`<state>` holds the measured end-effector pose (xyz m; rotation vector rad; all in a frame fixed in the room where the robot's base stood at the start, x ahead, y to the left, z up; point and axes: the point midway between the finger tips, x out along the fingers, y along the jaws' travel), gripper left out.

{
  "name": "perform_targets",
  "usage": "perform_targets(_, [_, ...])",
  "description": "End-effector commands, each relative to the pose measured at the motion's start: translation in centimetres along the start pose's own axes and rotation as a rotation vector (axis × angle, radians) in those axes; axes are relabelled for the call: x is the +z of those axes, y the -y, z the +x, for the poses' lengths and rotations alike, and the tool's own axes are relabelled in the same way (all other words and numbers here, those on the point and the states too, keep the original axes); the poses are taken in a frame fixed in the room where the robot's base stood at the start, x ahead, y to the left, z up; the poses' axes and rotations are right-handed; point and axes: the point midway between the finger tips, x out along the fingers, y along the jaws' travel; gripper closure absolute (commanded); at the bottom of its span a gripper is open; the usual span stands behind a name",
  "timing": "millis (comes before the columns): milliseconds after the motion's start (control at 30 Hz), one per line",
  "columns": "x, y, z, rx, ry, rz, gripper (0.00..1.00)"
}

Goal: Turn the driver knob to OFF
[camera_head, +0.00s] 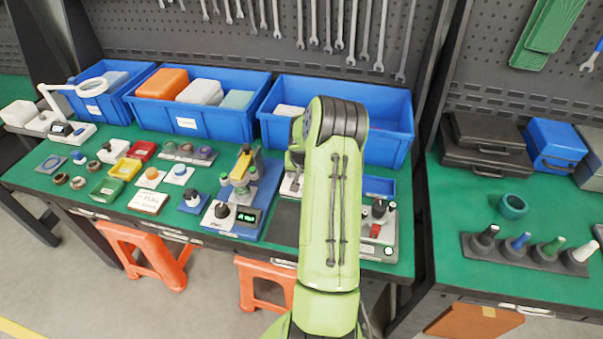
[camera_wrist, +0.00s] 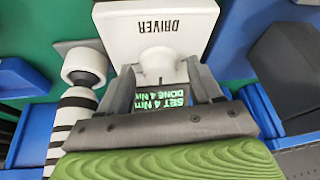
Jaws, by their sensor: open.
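In the wrist view, a white driver panel (camera_wrist: 165,27) carries the word DRIVER, upside down in the picture. Its round white knob (camera_wrist: 158,60) is just below the lettering, with a small mark on the side facing the display. A dark display (camera_wrist: 162,97) with green text, "SET 4 Nm" and "DONE 4 Nm", lies just below the knob. My gripper (camera_wrist: 158,72) is open, its two dark fingers on either side of the knob and display. I cannot tell whether they touch the knob. In the head view my green arm hides the driver and the gripper.
In the wrist view, a white knob-topped part (camera_wrist: 84,65) and a black-and-white striped part (camera_wrist: 73,112) stand close left of my gripper. In the head view, blue bins (camera_head: 200,116) line the back, and a small device (camera_head: 378,232) stands right of my arm.

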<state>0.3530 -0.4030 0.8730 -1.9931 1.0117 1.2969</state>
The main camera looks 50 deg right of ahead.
Motion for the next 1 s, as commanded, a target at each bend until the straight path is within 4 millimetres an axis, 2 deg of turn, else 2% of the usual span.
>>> perform_targets(67, [0.00, 0.00, -0.03, 0.000, 0.000, 0.000, 0.35])
perform_targets(400, [0.01, 0.04, -0.06, -0.001, 0.000, -0.001, 0.88])
perform_targets(467, [0.01, 0.05, -0.06, -0.001, 0.001, -0.001, 0.92])
perform_targets(767, [0.03, -0.10, 0.02, -0.025, 0.004, -0.061, 0.91])
perform_targets(1000, [-0.01, -0.25, 0.06, -0.087, 0.011, -0.210, 0.91])
